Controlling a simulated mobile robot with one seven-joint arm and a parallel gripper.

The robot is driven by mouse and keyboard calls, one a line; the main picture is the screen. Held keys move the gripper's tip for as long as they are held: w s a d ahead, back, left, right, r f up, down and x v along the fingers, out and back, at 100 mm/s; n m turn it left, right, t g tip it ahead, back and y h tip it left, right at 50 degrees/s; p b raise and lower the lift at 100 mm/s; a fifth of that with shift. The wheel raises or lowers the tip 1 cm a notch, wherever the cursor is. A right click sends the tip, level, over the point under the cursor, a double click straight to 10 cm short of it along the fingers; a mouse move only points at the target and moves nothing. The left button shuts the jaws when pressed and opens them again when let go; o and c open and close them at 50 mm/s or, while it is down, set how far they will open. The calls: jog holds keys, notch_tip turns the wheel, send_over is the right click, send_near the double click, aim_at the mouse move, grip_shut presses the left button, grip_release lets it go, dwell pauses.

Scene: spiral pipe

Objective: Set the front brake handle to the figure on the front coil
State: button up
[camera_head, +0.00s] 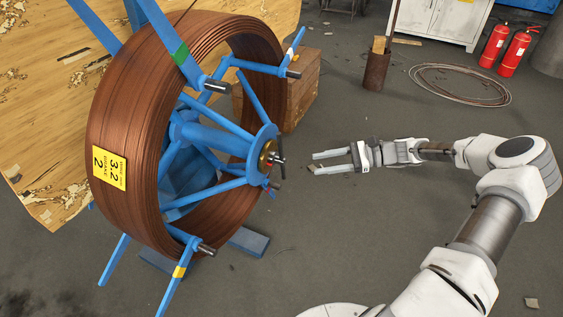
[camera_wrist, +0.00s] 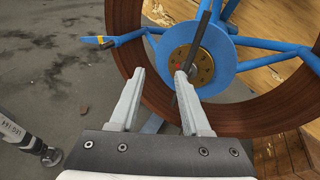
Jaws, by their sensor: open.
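The front coil (camera_head: 128,130) is reddish-brown wire on a blue spool at the left in the head view. Its yellow label (camera_head: 109,172) is turned sideways and seems to read 3.2, a small word I cannot read surely, and a 2. My gripper (camera_head: 314,162) is open and empty, right of the hub, also seen in the wrist view (camera_wrist: 160,74).
Blue spokes and arms (camera_head: 259,97) surround the hub. A wooden board (camera_head: 45,110) stands behind the coil and a wooden crate (camera_head: 300,92) at its back right.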

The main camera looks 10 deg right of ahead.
aim_at(282, 159)
jog(key=w+d+f+m+t+y+b, duration=0.1)
jog(key=w+d+f+m+t+y, duration=0.15)
jog(key=d+t, duration=0.2)
jog(key=shift+m+h, duration=0.45)
jog(key=b+x, duration=0.1)
jog(key=x, duration=0.4)
jog(key=b+x, duration=0.1)
jog(key=x, duration=0.4)
jog(key=b+x, duration=0.2)
jog(key=x, duration=0.4)
jog(key=shift+s+a+f, duration=0.2)
jog(key=shift+s+f, duration=0.1)
jog(key=shift+f, duration=0.1)
grip_shut()
